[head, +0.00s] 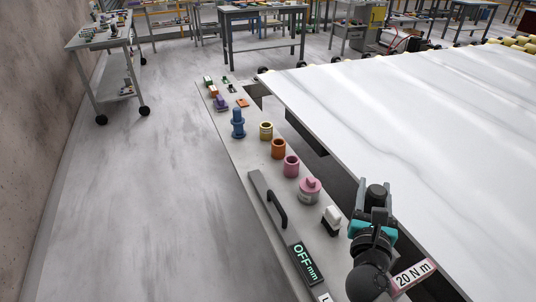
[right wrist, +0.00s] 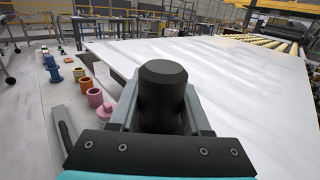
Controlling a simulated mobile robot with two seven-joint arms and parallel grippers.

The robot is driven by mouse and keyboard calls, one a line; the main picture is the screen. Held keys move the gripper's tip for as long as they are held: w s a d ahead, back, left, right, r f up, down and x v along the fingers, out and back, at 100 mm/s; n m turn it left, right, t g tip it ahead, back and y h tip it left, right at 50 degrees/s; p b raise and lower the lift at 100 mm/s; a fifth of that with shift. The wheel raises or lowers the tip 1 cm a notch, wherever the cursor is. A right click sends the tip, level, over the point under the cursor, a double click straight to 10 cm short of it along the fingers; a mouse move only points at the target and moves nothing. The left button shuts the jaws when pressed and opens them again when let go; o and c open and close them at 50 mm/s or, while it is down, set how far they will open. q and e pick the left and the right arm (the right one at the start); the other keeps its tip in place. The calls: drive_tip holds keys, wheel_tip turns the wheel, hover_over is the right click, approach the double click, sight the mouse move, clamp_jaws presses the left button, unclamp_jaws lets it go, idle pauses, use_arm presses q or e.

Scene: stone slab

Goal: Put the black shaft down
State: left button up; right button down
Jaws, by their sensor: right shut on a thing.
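My right gripper (head: 374,212) is shut on the black shaft (head: 377,190), whose dark rounded end stands up between the fingers. In the right wrist view the black shaft (right wrist: 162,85) fills the middle, clasped between the two grey fingers of the right gripper (right wrist: 160,110); its lower part is hidden. In the head view the gripper overlaps the left edge of the white stone slab (head: 420,130). I cannot tell how high the shaft is above what lies under it. My left gripper is not in view.
A narrow grey bench (head: 238,160) left of the slab carries a blue part (head: 238,124), yellow (head: 266,131), orange (head: 278,148) and pink (head: 291,165) cups, a pink-topped jar (head: 309,190), a white block (head: 332,217) and a black-handled gauge (head: 285,228). The slab top is clear.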

wheel_tip(320, 180, down, 20)
drive_tip(key=w+b, duration=0.1)
drive_tip(key=b, duration=1.2)
drive_tip(key=shift+w+d+m+h+b, duration=0.3)
drive_tip(key=shift+w+m+b, duration=0.05)
drive_tip(key=shift+m, duration=0.05)
drive_tip(key=shift+c, duration=1.8)
unclamp_jaws()
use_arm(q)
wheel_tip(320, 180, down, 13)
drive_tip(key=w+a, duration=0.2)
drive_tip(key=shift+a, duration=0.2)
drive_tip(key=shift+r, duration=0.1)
